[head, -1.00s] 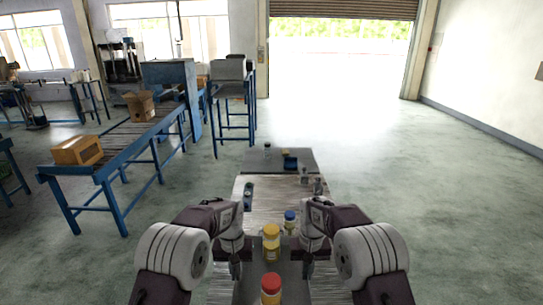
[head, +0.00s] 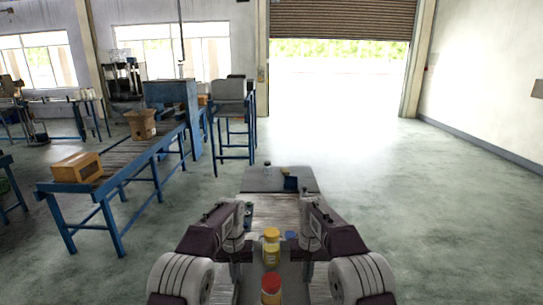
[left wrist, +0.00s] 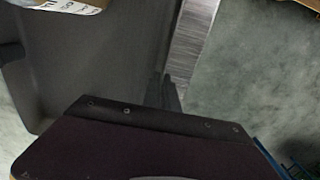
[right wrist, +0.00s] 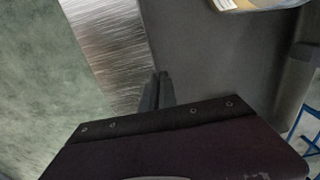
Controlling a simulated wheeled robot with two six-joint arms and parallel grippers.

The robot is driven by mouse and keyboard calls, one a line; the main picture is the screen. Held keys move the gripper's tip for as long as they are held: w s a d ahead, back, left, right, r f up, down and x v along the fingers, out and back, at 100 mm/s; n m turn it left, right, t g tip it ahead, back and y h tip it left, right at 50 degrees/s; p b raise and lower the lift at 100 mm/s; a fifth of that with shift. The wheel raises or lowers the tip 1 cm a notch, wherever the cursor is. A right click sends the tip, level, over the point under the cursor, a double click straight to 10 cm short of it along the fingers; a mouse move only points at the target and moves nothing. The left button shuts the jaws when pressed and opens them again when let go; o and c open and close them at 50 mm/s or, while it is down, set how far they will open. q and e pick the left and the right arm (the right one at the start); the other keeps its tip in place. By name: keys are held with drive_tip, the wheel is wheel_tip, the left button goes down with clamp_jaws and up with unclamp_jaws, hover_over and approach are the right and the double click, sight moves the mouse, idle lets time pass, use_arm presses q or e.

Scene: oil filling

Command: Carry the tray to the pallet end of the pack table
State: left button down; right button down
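The dark grey tray (head: 290,272) is between my two grippers at the bottom of the head view. A yellow-capped bottle (head: 271,248) and a red-capped bottle (head: 271,285) stand upright in it. My left gripper (head: 235,272) is at its left side; in the left wrist view its fingers (left wrist: 169,92) are close together at the tray wall (left wrist: 110,60). My right gripper (head: 307,272) is at its right side, with fingers (right wrist: 160,92) close together at the tray wall (right wrist: 205,60). Both look shut on the rim. The brushed-metal pack table (head: 275,211) extends ahead.
A blue-capped item (head: 291,236) shows just beyond the tray, partly hidden. A dark grey surface (head: 262,182) at the table's far end carries a dark blue box (head: 290,184) and small items. A roller conveyor (head: 120,178) with cartons stands left. The floor right is clear.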

use_arm(q)
drive_tip(key=shift+w+r, duration=0.45)
drive_tip(key=shift+w, duration=0.1)
use_arm(e)
drive_tip(key=shift+w+r, duration=0.45)
drive_tip(key=shift+w, duration=0.1)
use_arm(q)
drive_tip(key=shift+w+r, duration=0.1)
drive_tip(key=shift+r, duration=0.05)
use_arm(e)
drive_tip(key=shift+r, duration=0.1)
